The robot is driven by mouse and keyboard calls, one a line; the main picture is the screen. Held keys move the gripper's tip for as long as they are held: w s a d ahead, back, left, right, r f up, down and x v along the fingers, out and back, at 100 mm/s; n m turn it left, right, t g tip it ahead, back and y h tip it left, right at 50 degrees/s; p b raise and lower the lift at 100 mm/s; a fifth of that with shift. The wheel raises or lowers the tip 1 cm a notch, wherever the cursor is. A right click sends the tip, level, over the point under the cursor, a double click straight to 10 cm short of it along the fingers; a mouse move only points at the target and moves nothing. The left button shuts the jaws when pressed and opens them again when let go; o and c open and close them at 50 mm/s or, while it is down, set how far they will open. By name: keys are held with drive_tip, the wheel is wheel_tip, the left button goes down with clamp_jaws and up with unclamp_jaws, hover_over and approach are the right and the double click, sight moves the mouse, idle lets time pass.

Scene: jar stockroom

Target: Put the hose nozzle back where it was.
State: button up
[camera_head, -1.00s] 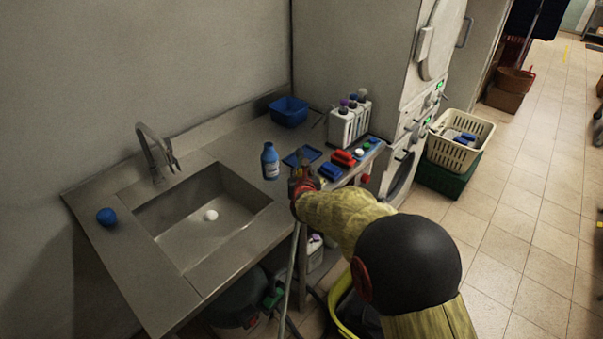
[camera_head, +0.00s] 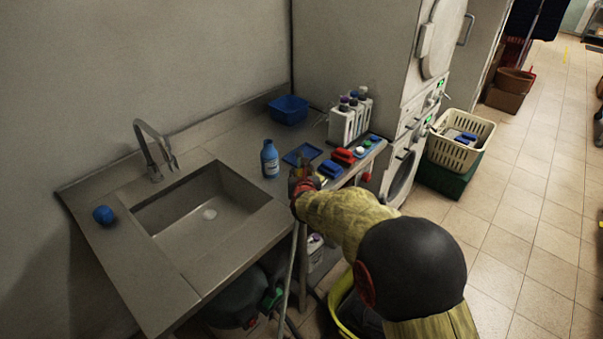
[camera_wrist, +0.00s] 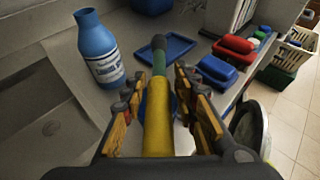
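The hose nozzle (camera_wrist: 157,115) has a yellow body, a green section and a dark grey tip. In the wrist view it lies between the fingers of my gripper (camera_wrist: 160,105), with its tip pointing away over the counter. The fingers flank the yellow body closely and appear shut on it. In the head view my gripper (camera_head: 302,175) is at the counter's front edge, right of the blue bottle (camera_head: 270,160), and mostly hides the nozzle. A thin grey hose-like line (camera_head: 289,270) hangs below the gripper.
A sink with a curved faucet (camera_head: 153,150) is at left. The counter holds a blue tray (camera_head: 303,154), a blue basin (camera_head: 289,110), red and blue boxes (camera_head: 342,157) and white bottles (camera_head: 343,125). A yellow-rimmed tub (camera_head: 340,300) stands below my arm. Open floor lies right.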

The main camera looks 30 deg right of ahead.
drive_tip(key=shift+o, duration=1.2)
